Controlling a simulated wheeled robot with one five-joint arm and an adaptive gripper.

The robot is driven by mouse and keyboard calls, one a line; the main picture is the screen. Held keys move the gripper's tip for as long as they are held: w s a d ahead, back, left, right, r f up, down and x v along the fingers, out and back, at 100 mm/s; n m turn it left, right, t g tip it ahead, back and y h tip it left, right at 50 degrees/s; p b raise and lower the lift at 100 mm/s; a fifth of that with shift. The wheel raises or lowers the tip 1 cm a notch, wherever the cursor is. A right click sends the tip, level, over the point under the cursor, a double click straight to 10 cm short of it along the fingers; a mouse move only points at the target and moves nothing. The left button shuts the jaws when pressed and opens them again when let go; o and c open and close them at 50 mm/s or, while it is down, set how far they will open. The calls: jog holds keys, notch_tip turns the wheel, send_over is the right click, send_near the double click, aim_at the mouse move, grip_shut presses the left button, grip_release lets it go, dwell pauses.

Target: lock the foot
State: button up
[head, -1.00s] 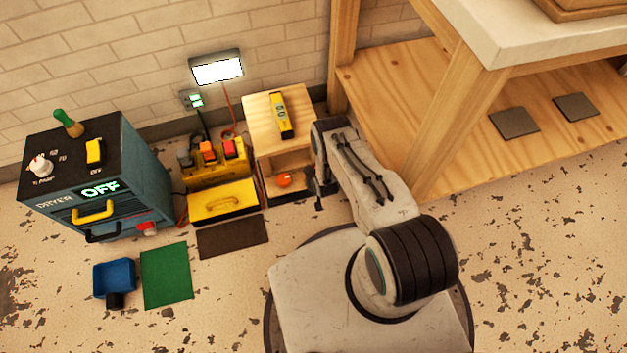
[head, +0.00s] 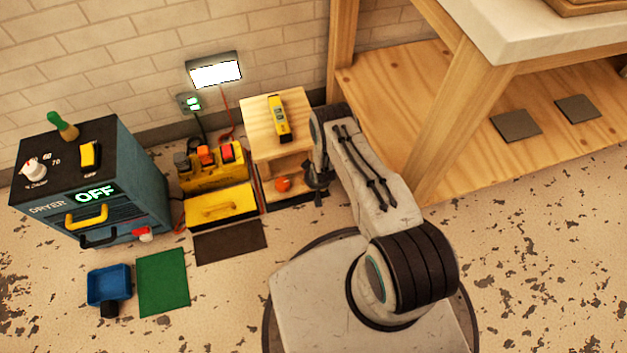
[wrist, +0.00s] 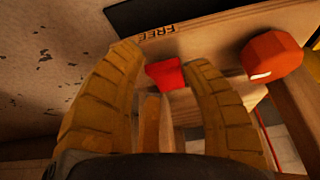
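The wooden stand (head: 272,130) is by the wall, with an orange-red knob (head: 283,184) in its open lower part. In the wrist view, the knob (wrist: 272,56) is right of my gripper (wrist: 163,62). A board (wrist: 215,38) there bears the word FREE, upside down. A small red piece (wrist: 166,73) shows between my two yellow-brown fingers, near their tips. The fingers are apart and I cannot tell whether either touches it. In the head view, my gripper (head: 316,182) is at the stand's right side, mostly hidden by my arm.
A yellow level (head: 279,118) lies on the stand. Left of it are a yellow box (head: 221,205) and a dryer (head: 140,185) reading OFF. A wooden bench leg (head: 455,135) is close on the right. Dark, green and blue items lie on the floor in front.

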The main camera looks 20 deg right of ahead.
jog(key=shift+o, duration=1.4)
jog(key=shift+a, duration=0.1)
jog(key=shift+s+a+r, duration=0.1)
jog(key=shift+r, duration=0.05)
jog(key=v, duration=1.1)
jog(key=shift+r, duration=0.35)
jog(key=shift+s, duration=0.1)
